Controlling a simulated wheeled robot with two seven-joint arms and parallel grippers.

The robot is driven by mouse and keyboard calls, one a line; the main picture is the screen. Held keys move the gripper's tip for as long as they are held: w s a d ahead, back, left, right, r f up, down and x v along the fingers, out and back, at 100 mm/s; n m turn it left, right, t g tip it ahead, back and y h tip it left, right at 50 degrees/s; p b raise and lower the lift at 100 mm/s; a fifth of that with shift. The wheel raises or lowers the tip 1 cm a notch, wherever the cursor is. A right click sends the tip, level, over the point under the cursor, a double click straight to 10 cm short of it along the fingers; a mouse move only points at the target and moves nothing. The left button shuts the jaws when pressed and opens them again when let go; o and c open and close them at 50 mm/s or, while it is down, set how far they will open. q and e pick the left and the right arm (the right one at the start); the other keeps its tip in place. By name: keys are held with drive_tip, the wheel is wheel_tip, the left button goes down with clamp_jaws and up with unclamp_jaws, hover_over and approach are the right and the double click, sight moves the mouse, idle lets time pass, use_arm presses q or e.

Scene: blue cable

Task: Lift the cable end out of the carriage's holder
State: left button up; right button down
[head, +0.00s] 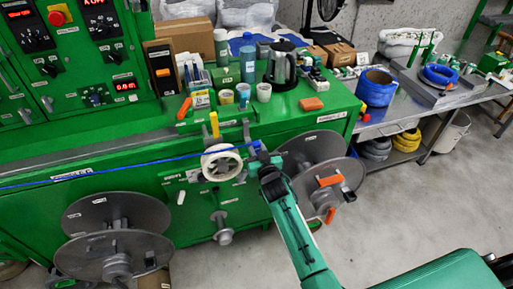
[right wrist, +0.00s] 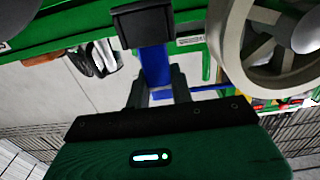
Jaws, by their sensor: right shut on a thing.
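The blue cable (head: 135,165) runs in a nearly straight line from the left edge, past the top of a pale wheel (head: 222,163), to my right gripper (head: 261,153). In the right wrist view, my right gripper (right wrist: 158,88) is shut on the blue cable end (right wrist: 153,66), which stands between its two dark fingers. A dark block (right wrist: 143,22), apparently the carriage's holder, is at the far end of this blue piece. I cannot tell whether the cable end is still seated in it. My left gripper is not in view.
The pale wheel (right wrist: 265,45) is close beside the gripper in the right wrist view. Grey reels (head: 318,175) stand right of the gripper, with another pair (head: 115,225) at lower left. The green machine top holds cups, a kettle (head: 281,65) and boxes. Open floor lies at right.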

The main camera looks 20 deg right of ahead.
sight(257, 144)
drive_tip(key=shift+r+p, duration=2.4)
drive_tip(key=shift+r, duration=0.45)
